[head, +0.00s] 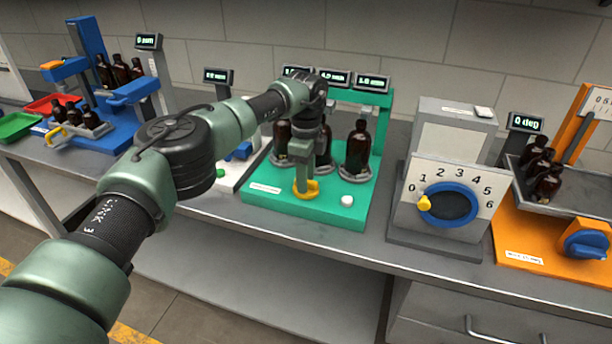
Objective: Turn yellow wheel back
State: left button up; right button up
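The yellow wheel (313,190) is a small ring low at the front of a green station (265,205). My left gripper (302,184) comes down over it from above, its fingers at the wheel. The fingers partly cover the wheel, and I cannot tell whether they are closed on it or only beside it. Amber bottles (358,147) stand on round pans behind the gripper, which partly hides them. Several small displays (372,82) are above the station; one reads 1.0, with its unit too small to read surely. My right gripper is not in view.
A white button (347,201) sits right of the wheel. A grey dial box (455,160) with a blue dial and yellow pointer stands further right, then an orange tilting station (535,250). A blue station (85,140) with bottles is at left. The bench front edge is close.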

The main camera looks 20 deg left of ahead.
pick_arm(q)
grip_shut()
